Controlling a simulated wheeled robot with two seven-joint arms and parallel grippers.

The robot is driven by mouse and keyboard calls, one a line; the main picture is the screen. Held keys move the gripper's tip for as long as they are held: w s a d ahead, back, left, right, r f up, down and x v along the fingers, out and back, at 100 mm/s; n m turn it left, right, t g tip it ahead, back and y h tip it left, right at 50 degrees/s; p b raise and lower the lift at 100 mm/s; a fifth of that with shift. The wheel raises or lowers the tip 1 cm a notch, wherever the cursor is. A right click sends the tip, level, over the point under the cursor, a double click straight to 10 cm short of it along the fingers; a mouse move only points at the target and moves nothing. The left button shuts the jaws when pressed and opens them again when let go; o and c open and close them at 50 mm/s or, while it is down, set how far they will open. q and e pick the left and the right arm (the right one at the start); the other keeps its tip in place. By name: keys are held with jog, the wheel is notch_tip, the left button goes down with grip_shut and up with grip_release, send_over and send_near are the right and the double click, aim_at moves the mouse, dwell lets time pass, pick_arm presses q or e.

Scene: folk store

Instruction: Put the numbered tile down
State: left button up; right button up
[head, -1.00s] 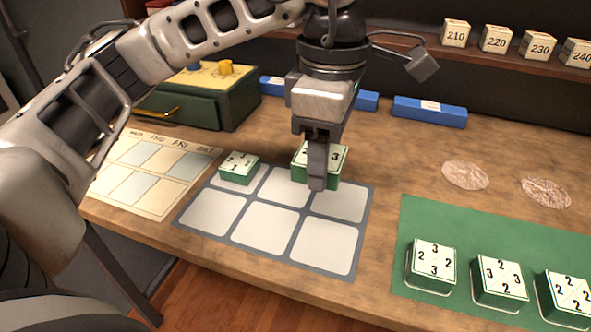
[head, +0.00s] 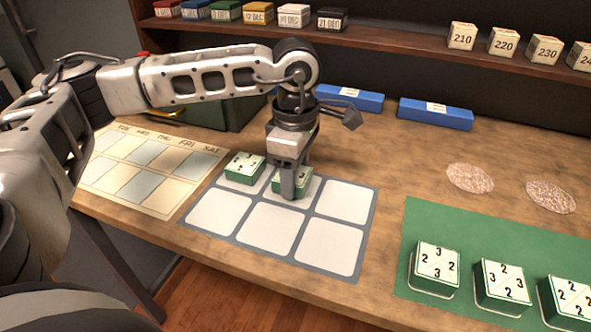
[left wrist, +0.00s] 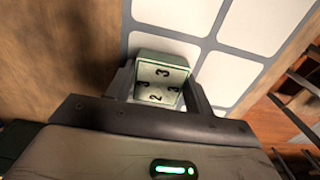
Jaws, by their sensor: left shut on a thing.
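My left gripper (head: 289,183) is shut on a green tile with a white numbered top (head: 300,178). In the left wrist view the numbered tile (left wrist: 158,82) sits between the two fingers, with the figures 3, 2 and 3 readable. The tile is at the back middle cell of the grey grid board (head: 238,238), low at the board; I cannot tell whether it touches. Another numbered tile (head: 245,169) sits in the back left cell, just left of the held one. The gripper hides part of the held tile. My right gripper is not in view.
A green mat (head: 462,234) at the right holds several numbered tiles. Two pinkish round patches (head: 470,178) lie behind it. Blue boxes (head: 435,113) stand at the back below a shelf (head: 400,50). A calendar sheet (head: 150,165) lies at the left. The other board cells are empty.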

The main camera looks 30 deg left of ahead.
aim_at(296, 174)
pick_arm(q)
jog(key=shift+f, duration=0.2)
jog(key=o, duration=1)
jog(key=shift+o, duration=0.2)
jog(key=shift+r, duration=0.1)
jog(key=shift+r, duration=0.6)
notch_tip(296, 174, up, 11)
